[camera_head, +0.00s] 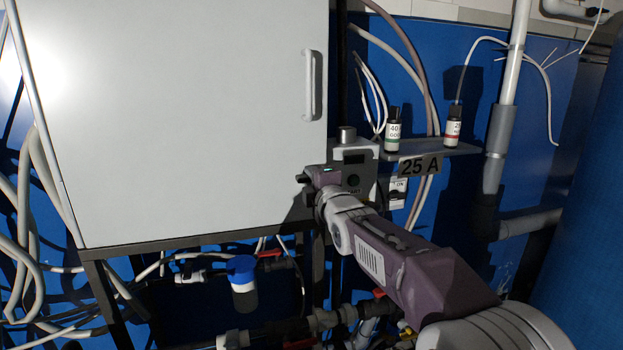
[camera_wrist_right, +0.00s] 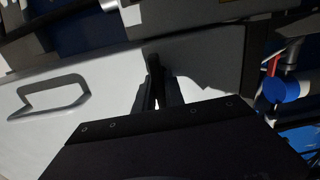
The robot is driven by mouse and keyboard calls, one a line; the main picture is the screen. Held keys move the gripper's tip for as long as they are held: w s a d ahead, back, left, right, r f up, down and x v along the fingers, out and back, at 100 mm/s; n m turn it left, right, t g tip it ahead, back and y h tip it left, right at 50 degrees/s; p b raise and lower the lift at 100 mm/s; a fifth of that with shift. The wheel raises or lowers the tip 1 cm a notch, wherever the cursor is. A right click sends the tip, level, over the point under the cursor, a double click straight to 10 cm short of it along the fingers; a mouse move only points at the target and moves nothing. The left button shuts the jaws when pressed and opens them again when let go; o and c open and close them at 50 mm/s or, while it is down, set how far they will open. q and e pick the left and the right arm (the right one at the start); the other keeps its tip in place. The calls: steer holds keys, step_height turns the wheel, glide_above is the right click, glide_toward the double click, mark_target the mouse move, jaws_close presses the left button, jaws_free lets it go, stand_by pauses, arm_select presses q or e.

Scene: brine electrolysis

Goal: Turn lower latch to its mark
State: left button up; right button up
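The white cabinet door (camera_head: 180,120) fills the left half of the head view, with its pale handle (camera_head: 310,85) near the right edge. My right gripper (camera_head: 306,178) is at the door's lower right edge, below the handle. In the right wrist view, its fingertips (camera_wrist_right: 160,95) are close to a narrow dark piece (camera_wrist_right: 155,68) standing against the door edge, possibly the lower latch. Shadow hides whether the fingers touch or grip it. No latch mark can be made out. The handle also shows in the wrist view (camera_wrist_right: 50,96). My left gripper is out of view.
A grey control box (camera_head: 355,165) is right behind my right gripper. Pipes and valves with red handles run below the cabinet, near a blue-capped container (camera_head: 243,275). Loose hoses hang at left.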

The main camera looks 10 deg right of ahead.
steer(key=o, duration=0.3)
steer(key=s+b, duration=0.2)
steer(key=s, duration=0.7)
steer(key=shift+d, duration=0.2)
